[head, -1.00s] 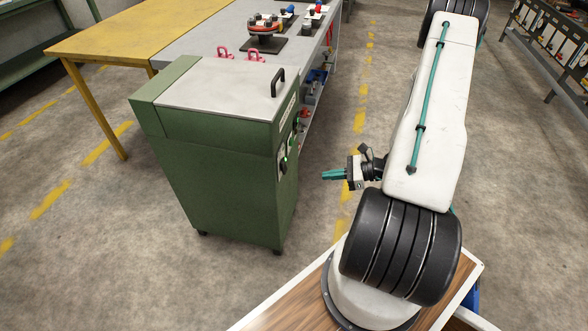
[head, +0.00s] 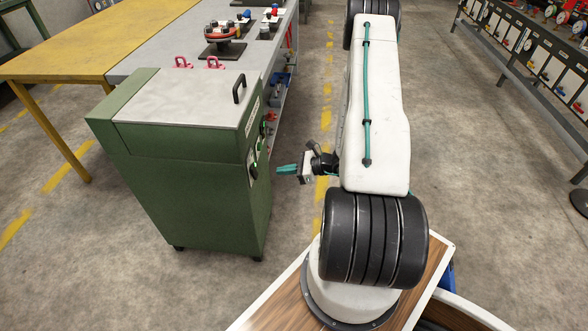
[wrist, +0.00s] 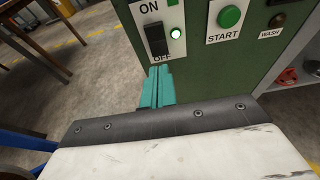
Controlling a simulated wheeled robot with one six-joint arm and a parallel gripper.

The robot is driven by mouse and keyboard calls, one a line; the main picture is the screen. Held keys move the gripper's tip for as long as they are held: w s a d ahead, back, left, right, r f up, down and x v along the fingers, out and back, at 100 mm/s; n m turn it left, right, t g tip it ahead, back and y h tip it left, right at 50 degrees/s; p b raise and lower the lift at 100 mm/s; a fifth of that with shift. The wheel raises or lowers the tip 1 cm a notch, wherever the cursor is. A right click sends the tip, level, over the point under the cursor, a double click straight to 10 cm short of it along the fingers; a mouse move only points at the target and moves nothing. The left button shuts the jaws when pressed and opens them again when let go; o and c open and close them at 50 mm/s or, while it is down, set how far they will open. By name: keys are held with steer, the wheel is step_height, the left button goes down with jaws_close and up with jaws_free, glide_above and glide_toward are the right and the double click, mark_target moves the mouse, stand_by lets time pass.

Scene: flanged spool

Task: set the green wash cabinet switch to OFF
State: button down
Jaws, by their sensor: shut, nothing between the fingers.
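The green wash cabinet (head: 205,195) stands left of my arm, its control panel on its right side. In the wrist view its black rocker switch (wrist: 156,40) sits on a white plate, ON printed above and OFF below. A green lamp (wrist: 176,33) beside the switch is lit. I cannot tell clearly which way the rocker is tilted. My gripper (head: 280,169) has teal fingers, shut and empty, pointing at the panel. In the wrist view the fingertips (wrist: 159,72) appear just below the switch, partly covering the OFF label; contact cannot be told.
A green START button (wrist: 229,17) and a dark WASH button (wrist: 277,20) are right of the switch. A black handle (head: 239,88) is on the cabinet lid. A grey bench (head: 180,45) and yellow table (head: 90,45) stand behind.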

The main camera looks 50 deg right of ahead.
mark_target(257, 174)
steer(key=x, duration=0.7)
steer(key=shift+w+a+f, duration=0.1)
steer(key=shift+w+a, duration=0.1)
steer(key=shift+w, duration=0.05)
